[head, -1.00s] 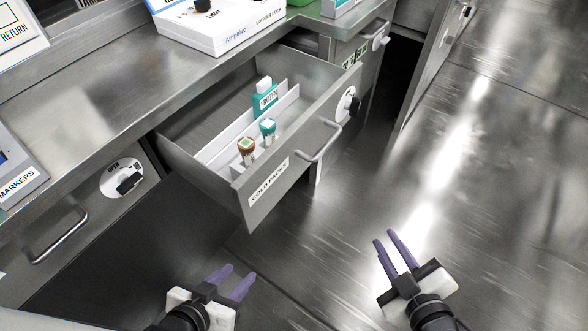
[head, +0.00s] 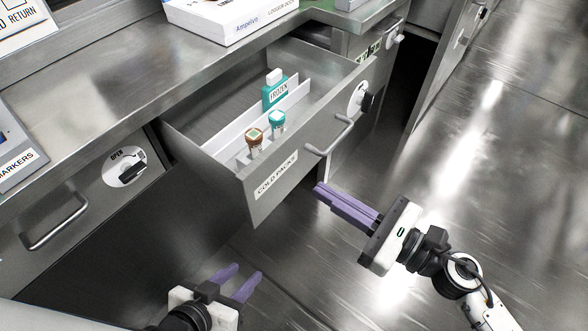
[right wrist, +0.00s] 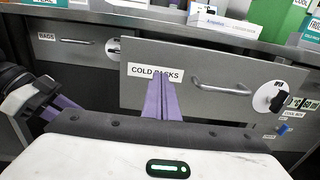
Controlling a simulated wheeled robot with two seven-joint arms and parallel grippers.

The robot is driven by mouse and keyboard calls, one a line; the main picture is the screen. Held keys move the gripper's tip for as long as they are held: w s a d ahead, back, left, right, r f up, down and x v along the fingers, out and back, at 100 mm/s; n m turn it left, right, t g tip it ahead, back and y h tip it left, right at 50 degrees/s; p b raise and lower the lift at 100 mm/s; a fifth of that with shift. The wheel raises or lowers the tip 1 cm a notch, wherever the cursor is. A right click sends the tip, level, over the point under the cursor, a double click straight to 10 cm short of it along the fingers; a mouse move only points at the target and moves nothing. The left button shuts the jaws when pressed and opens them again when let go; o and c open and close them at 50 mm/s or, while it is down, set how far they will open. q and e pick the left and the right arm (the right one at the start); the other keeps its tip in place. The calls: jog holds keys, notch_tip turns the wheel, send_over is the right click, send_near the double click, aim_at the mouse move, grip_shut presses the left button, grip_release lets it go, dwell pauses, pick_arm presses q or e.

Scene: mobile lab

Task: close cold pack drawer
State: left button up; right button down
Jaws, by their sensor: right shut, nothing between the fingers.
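The cold pack drawer (head: 290,172) is pulled out from under the steel counter, and its front bears a COLD PACKS label and a bar handle (head: 331,137). Inside stand a teal FROZEN bottle (head: 275,92) and two capped vials (head: 255,142). My right gripper (head: 320,193) is shut and empty, a little in front of the drawer face and below the handle. In the right wrist view its fingers (right wrist: 163,85) overlap the face near the label, left of the handle; contact cannot be told. My left gripper (head: 243,277) is open and empty, low in front of the left cabinet.
A round dial (head: 363,98) sits on the drawer front right of the handle. A closed drawer with a handle (head: 55,225) and an OPEN dial (head: 125,167) is at left. A white box (head: 232,20) stands on the counter. The floor at right is clear.

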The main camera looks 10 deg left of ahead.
aim_at(279, 164)
jog(key=x, duration=0.8)
jog(key=shift+w+a+p, duration=0.1)
jog(key=shift+a+p, duration=0.05)
jog(key=shift+p, duration=0.2)
